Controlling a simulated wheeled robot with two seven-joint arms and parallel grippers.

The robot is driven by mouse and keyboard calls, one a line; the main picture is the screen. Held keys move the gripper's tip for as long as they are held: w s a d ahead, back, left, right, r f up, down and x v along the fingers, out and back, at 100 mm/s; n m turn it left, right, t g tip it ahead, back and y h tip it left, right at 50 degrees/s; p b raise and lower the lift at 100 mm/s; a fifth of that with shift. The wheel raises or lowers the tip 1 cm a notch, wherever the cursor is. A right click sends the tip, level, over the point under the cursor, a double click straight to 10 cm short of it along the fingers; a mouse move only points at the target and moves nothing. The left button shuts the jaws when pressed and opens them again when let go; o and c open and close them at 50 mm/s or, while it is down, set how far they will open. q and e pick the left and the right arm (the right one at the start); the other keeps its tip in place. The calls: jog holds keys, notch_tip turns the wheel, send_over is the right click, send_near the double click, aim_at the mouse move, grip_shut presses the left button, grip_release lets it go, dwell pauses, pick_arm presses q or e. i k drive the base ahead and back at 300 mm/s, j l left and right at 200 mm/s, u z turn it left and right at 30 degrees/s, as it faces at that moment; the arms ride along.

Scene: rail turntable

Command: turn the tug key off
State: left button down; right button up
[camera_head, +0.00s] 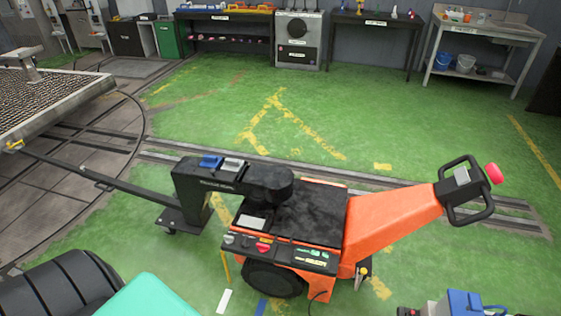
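The tug (390,222) is an orange machine with a black top, standing in the middle right of the head view. Its tiller arm rises to the right and ends in a black loop handle (466,214) with a red knob (494,173). A control panel (280,251) on the near edge of its body carries a grey knob, red parts and small labels. The key is too small to make out among them, and its position cannot be read. A yellow-topped lever (362,271) stands beside the body. Neither gripper can be made out in the view.
A black coupling unit (215,180) and a long bar (100,182) run left from the tug toward the turntable (60,90). Rails cross behind the tug. Benches (485,30) line the back wall. A blue-and-white object (462,302) is at bottom right. Green floor behind is open.

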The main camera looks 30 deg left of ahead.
aim_at(229, 240)
jog(key=u, duration=1.05)
jog(key=i+j, duration=0.4)
jog(key=j, duration=0.15)
jog(key=i+j+u, duration=0.1)
jog(key=i+j, duration=0.35)
